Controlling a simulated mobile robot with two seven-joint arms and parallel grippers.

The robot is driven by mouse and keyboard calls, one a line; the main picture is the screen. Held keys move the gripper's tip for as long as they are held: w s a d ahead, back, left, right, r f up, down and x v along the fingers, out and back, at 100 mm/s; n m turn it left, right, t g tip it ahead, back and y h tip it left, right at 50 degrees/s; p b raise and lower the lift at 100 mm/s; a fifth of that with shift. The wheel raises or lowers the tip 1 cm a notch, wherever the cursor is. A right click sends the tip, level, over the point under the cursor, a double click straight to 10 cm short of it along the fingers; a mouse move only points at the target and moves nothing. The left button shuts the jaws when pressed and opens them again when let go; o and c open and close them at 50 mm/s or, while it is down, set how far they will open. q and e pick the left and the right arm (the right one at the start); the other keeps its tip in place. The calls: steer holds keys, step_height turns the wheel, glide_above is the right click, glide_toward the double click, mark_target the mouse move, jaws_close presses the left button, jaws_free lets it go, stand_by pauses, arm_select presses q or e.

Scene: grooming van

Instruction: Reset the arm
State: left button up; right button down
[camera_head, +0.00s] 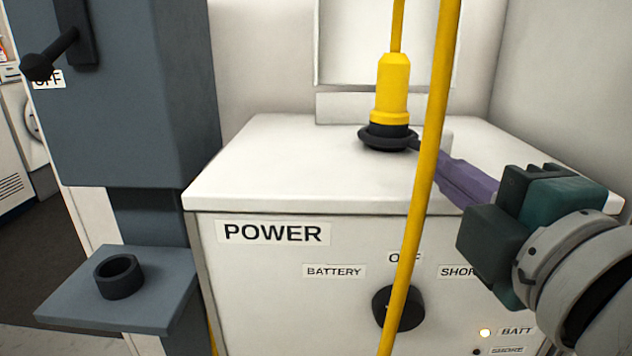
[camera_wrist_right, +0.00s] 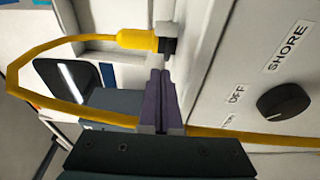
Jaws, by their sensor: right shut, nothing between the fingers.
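My right gripper (camera_head: 438,166) comes in from the right over the white power box, its purple fingers shut together. Its tips are close to the black collar of a yellow plug (camera_head: 393,88), which stands upright on the box top. In the right wrist view, the fingers (camera_wrist_right: 160,75) lie side by side with no object visible between them, just beside the yellow plug (camera_wrist_right: 136,39). Whether they touch the collar, I cannot tell. My left gripper is not in view.
The white box (camera_head: 290,165) is marked POWER and has a black knob (camera_head: 383,306); the BATT light glows. A yellow cable (camera_head: 432,140) hangs in front of it. A grey cabinet (camera_head: 150,90) with a lever and a small shelf (camera_head: 70,303) holding a black ring stands left.

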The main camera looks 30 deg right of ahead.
steer(key=s+d+r+m+g+p, duration=0.2)
steer(key=s+m+g+p, duration=0.45)
steer(key=m+p, duration=0.35)
steer(key=s+a+r+m+g+y+p, duration=0.2)
steer(key=s+a+g+y+p, duration=0.55)
steer(key=a+p, duration=0.25)
step_height(320, 180, up, 35)
steer(key=h+p, duration=0.1)
steer(key=p, duration=3.4)
steer(key=shift+t+p, duration=0.3)
steer(key=shift+p, duration=0.05)
